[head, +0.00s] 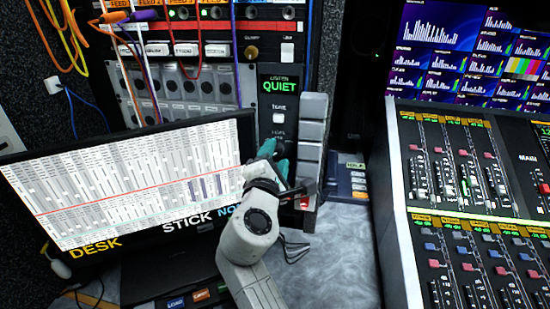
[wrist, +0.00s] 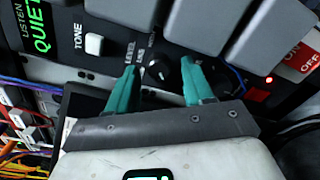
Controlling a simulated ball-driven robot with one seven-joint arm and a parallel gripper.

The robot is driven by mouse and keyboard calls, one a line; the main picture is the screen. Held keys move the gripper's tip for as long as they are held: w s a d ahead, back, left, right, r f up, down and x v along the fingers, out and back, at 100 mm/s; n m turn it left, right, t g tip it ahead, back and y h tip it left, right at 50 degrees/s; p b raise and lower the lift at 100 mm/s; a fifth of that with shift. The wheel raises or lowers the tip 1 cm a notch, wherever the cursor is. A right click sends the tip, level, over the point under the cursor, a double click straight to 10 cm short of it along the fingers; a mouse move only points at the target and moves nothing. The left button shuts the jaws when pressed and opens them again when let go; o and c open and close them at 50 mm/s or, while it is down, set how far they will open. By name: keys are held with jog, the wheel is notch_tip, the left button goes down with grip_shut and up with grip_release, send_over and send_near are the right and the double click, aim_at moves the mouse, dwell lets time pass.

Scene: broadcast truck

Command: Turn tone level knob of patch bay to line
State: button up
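The patch bay's narrow black panel (head: 264,115) carries a green QUIET display (head: 278,86), a white TONE button (head: 279,118) and a LEVEL label. In the wrist view, the tone level knob (wrist: 157,73) is small, round and black, beside the LEVEL lettering. Its pointer setting is too small to read surely. My gripper (wrist: 160,65) has two teal fingers spread apart, one on each side of the knob, with gaps showing. I cannot tell how deep the fingertips reach. In the head view, my gripper (head: 283,160) covers the knob.
A monitor (head: 130,185) stands close left of my arm. Grey blocks (head: 313,135) stick out right of the panel, close to my gripper. A lit red button (wrist: 260,92) sits right of the fingers. Patch cables (head: 130,60) hang at left; a mixing desk (head: 400,230) stands right.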

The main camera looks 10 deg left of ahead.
jog(key=s, duration=1)
jog(key=shift+s+a+p, duration=0.2)
jog(key=shift+s+p, duration=0.1)
jog(key=shift+s, duration=0.1)
